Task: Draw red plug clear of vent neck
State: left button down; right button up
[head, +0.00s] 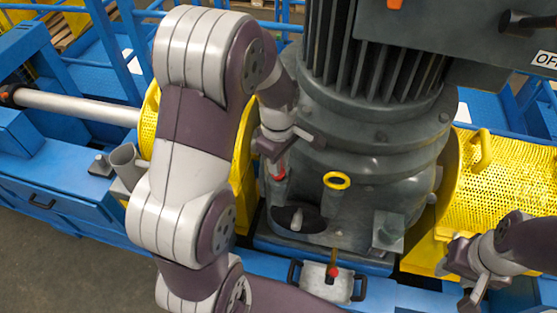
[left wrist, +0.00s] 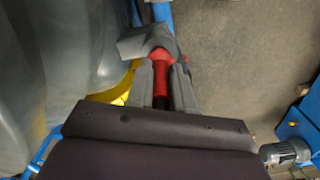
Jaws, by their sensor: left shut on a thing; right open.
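The red plug (head: 278,173) shows small beside the large grey gearbox housing in the head view. In the left wrist view the red plug (left wrist: 160,78) sits between the two fingers of my left gripper (left wrist: 163,85), which is shut on it. A grey piece (left wrist: 146,41), which looks like the vent neck, lies directly at the plug's far end; I cannot tell whether the plug is still inside it. In the head view my left gripper (head: 277,158) points down at the housing. My right gripper (head: 468,268) is open and empty at the lower right.
The ribbed motor and gearbox (head: 350,135) fill the centre. A yellow ring handle (head: 337,180) stands close right of the plug. Yellow mesh guards (head: 505,190) flank the gearbox. A grey box with a red-knobbed lever (head: 325,282) is at the front.

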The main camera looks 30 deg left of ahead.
pick_arm(q)
jog(key=shift+r+p, duration=3.05)
jog(key=shift+r, duration=0.6)
jog(key=shift+f, duration=0.15)
